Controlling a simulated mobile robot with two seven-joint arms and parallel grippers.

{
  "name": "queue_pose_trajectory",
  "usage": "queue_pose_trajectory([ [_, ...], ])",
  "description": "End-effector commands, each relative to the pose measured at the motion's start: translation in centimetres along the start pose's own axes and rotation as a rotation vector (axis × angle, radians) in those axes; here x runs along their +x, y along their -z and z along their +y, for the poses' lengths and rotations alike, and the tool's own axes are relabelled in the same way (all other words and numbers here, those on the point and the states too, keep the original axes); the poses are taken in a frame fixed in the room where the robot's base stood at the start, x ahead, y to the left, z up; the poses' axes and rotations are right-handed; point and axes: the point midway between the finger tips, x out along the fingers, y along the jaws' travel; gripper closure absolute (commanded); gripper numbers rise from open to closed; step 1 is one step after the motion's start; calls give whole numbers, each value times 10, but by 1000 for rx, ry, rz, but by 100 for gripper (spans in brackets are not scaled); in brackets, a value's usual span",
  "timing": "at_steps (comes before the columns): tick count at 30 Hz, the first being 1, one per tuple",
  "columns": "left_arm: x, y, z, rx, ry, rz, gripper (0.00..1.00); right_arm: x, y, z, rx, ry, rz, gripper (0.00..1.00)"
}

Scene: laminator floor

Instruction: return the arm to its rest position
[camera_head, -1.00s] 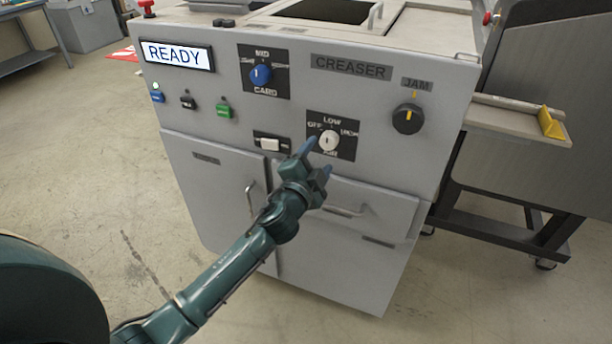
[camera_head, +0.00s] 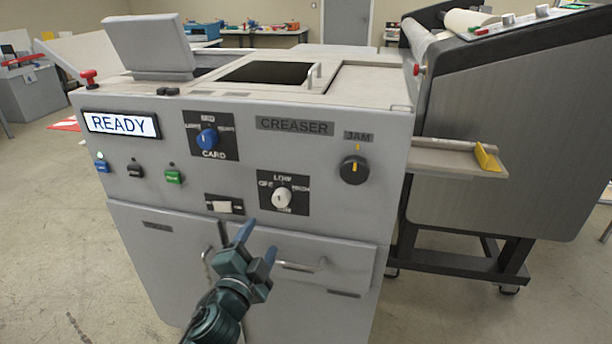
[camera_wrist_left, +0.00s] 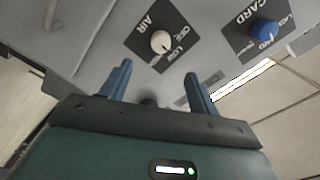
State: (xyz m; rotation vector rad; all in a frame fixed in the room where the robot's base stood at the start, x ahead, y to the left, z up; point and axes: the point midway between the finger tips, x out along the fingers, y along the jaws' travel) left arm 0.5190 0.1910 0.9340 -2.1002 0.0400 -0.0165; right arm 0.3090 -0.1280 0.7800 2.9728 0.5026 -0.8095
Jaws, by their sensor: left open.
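My left gripper (camera_head: 257,249) is open and empty, with blue fingertips. In the head view it is in front of the grey creaser (camera_head: 160,199), below the white air knob (camera_head: 281,197). In the left wrist view, my left gripper (camera_wrist_left: 157,84) has its two fingers apart with nothing between them. The white knob (camera_wrist_left: 160,41) shows beyond the fingertips, apart from them. The blue card knob (camera_wrist_left: 264,32) is at the upper right there and on the panel in the head view (camera_head: 207,139). My right gripper is not in view.
The creaser's display (camera_head: 121,124) reads READY. A black jam knob (camera_head: 354,169) and a drawer handle (camera_head: 301,266) stick out from the front. A tray with a yellow guide (camera_head: 487,157) juts out at the right. Open floor (camera_head: 50,220) lies to the left.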

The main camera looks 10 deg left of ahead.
Motion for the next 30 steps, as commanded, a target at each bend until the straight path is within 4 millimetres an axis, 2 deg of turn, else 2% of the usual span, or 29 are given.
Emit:
queue_pose_trajectory([
  [2, -10, -4, 12, -49, -42, -16, 39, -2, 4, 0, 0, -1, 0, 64],
  [5, -39, -12, 44, -198, -152, -65, 39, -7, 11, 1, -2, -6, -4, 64],
  [10, -120, -24, 106, -565, -373, -213, 39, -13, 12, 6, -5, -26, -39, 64],
  [12, -153, -26, 124, -702, -438, -278, 39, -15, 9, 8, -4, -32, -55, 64],
  [16, -196, -24, 143, -885, -509, -369, 39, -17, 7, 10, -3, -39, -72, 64],
  [18, -208, -24, 148, -939, -527, -396, 39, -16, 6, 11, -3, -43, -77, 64],
  [21, -215, -24, 151, -969, -535, -411, 39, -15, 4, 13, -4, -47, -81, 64],
  [30, -214, -24, 151, -967, -535, -410, 39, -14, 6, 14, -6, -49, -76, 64],
])
